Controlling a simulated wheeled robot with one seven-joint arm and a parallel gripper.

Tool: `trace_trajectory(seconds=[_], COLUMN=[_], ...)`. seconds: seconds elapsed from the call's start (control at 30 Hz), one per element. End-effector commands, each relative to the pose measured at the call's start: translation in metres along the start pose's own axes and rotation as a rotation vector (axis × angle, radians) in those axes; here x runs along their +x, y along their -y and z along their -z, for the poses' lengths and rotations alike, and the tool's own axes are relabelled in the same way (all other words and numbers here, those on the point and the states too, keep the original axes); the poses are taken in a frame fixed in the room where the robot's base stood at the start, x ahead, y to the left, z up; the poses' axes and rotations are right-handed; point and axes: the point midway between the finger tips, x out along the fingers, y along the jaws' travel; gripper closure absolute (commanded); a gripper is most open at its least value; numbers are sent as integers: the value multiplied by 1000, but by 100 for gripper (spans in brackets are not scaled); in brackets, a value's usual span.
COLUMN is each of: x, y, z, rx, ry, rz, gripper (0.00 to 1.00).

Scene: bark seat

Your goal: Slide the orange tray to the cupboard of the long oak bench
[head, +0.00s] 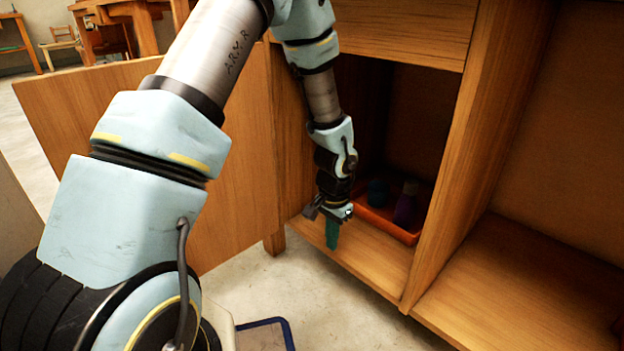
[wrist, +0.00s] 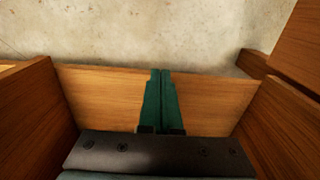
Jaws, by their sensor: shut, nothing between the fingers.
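The orange tray (head: 388,224) stands inside the open cupboard of the long oak bench (head: 362,258), on its floor board. The fingers are together and hold nothing. The wrist view shows the closed fingers (wrist: 160,100) over the cupboard floor board (wrist: 205,105). The tray is not visible there. My wrist hides part of the tray's left side in the head view.
An open wooden door (head: 150,140) stands at the left of the cupboard. An upright divider (head: 480,150) separates the cupboard from an open compartment (head: 530,280) on the right. A blue-edged object (head: 265,325) is near my base.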

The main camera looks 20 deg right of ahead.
Motion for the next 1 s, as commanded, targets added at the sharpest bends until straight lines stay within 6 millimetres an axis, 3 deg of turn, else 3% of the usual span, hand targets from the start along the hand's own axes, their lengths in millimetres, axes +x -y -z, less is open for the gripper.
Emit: trace_trajectory(seconds=[0.03,0.1,0.6,0.8,1.0], x=[-16,-29,-115,-136,-142], y=[0,0,27,35,38], z=[0,0,-20,-27,-30], rx=[0,-2,-95,-127,-139], ry=[-2,-2,-7,-9,-10], rz=[1,0,16,20,22], gripper=[100,100,100,100,100])
